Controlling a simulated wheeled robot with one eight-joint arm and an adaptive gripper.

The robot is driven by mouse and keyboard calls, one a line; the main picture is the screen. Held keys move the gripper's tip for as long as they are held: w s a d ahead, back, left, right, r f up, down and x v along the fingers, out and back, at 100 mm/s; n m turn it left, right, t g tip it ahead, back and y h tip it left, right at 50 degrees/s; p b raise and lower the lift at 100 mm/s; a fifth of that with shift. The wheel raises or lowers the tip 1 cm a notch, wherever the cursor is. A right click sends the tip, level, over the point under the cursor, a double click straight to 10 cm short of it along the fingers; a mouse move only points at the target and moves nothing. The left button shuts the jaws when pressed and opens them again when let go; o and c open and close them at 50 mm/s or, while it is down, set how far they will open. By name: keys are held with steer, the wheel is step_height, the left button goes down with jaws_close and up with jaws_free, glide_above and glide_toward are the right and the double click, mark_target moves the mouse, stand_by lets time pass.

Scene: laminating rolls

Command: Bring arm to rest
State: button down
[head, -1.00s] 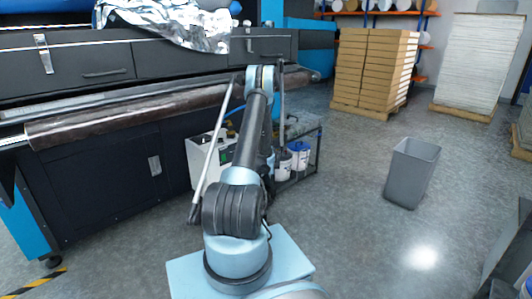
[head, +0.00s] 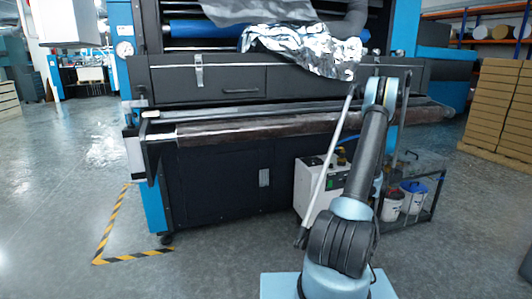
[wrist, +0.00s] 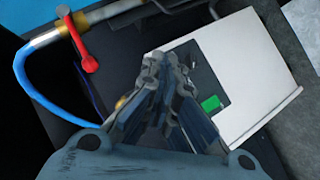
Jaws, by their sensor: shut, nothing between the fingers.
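My arm (head: 371,150) stands at the right of the head view, bent, with its elbow high in front of the laminating machine. My gripper (wrist: 167,70) shows in the wrist view, with its fingers together and nothing between them. It is above a white control box (wrist: 240,75) with a green switch. I cannot tell how far above. The gripper is not clearly visible in the head view, where my arm hides part of the same box (head: 315,186).
The laminating machine (head: 215,190) fills the middle, with crumpled foil (head: 300,47) on top. Buckets (head: 412,196) stand on a low rack to the right of my arm. In the wrist view, a blue hose (wrist: 35,92) and red-handled valve (wrist: 88,63) lie left of my gripper. Floor at left is clear.

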steer(key=s+a+r+m+g+y, duration=0.1)
steer(key=a+r, duration=0.2)
steer(key=a, duration=0.3)
steer(key=s+a+r+y, duration=0.1)
steer(key=a+r+y, duration=0.15)
steer(key=a, duration=0.25)
steer(key=s+a+r+m+g+y, duration=0.1)
steer(key=s+a+r+g, duration=0.1)
steer(key=s+a+r, duration=0.35)
steer(key=s+a+r+m+g+y, duration=0.1)
steer(key=s+a+r, duration=0.2)
steer(key=s+a, duration=0.55)
steer(key=s+a+r+m+g+y, duration=0.15)
steer(key=s+a+r, duration=0.25)
steer(key=a, duration=0.5)
steer(key=s+a+r+m+g+h, duration=0.1)
steer(key=s+a+r, duration=0.15)
steer(key=s, duration=0.65)
steer(key=s+a+r+g+h, duration=0.15)
steer(key=s+a, duration=0.25)
steer(key=s, duration=0.6)
steer(key=s+f+m+g, duration=0.1)
steer(key=s+f, duration=0.2)
steer(key=s, duration=0.6)
steer(key=s+f+m+g, duration=0.1)
steer(key=s+f, duration=0.2)
steer(key=s, duration=0.7)
steer(key=shift+s+m+h, duration=0.25)
steer(key=shift+m+h, duration=0.1)
